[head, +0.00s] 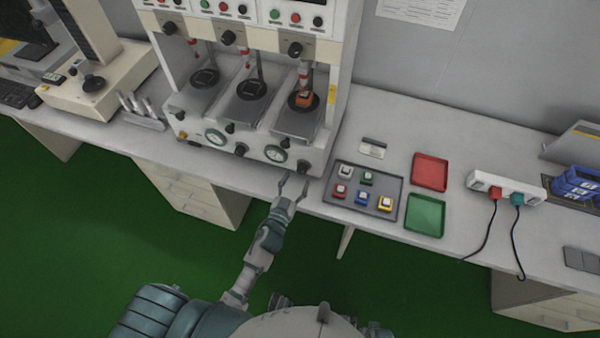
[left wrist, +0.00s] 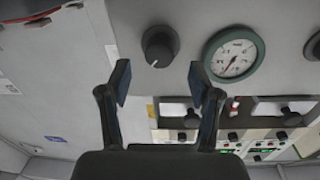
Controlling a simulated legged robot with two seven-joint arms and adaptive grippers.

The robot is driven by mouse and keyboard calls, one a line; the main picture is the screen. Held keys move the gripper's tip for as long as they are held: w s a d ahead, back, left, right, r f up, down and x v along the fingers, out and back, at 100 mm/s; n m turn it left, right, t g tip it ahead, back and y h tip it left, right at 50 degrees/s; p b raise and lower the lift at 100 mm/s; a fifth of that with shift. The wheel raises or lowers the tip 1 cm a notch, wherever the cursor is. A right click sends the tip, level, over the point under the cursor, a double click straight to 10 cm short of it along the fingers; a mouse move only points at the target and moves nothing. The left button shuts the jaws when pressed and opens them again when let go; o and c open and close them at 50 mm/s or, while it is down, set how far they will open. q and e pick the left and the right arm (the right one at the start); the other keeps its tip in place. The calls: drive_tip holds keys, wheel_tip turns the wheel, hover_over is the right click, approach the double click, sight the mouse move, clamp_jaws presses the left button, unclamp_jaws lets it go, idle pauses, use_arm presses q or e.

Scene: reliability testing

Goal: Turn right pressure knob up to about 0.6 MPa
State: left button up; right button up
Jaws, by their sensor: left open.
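The right pressure knob (head: 303,167) is a black round knob at the lower right of the test machine's front panel. In the left wrist view the black knob (left wrist: 160,47) shows a white mark on its rim. Beside it is the right pressure gauge (head: 275,153), with a green rim and white dial. The gauge (left wrist: 234,54) shows its needle in the left wrist view, but its numbers are too small to read. My left gripper (head: 294,183) is open and empty, just in front of the knob, its fingers apart and not around it. My right gripper is not seen.
Another knob (head: 241,150) and a left gauge (head: 215,137) sit farther left on the panel. A grey tray (head: 334,201) with several coloured button blocks lies right of the machine, near red (head: 430,172) and green (head: 425,216) trays. The bench's front edge is below my gripper.

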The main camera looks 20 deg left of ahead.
sight(301, 172)
use_arm(q)
drive_tip(key=w, duration=0.3)
drive_tip(key=shift+w+d, duration=0.15)
drive_tip(key=shift+w, duration=0.4)
drive_tip(key=c, duration=1.1)
drive_tip(key=shift+c, duration=0.2)
drive_tip(key=shift+m, duration=0.5)
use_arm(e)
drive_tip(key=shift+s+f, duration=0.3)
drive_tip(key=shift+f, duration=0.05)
use_arm(q)
drive_tip(key=o, duration=1.1)
drive_tip(key=shift+o, duration=0.2)
drive_tip(key=shift+s, duration=0.15)
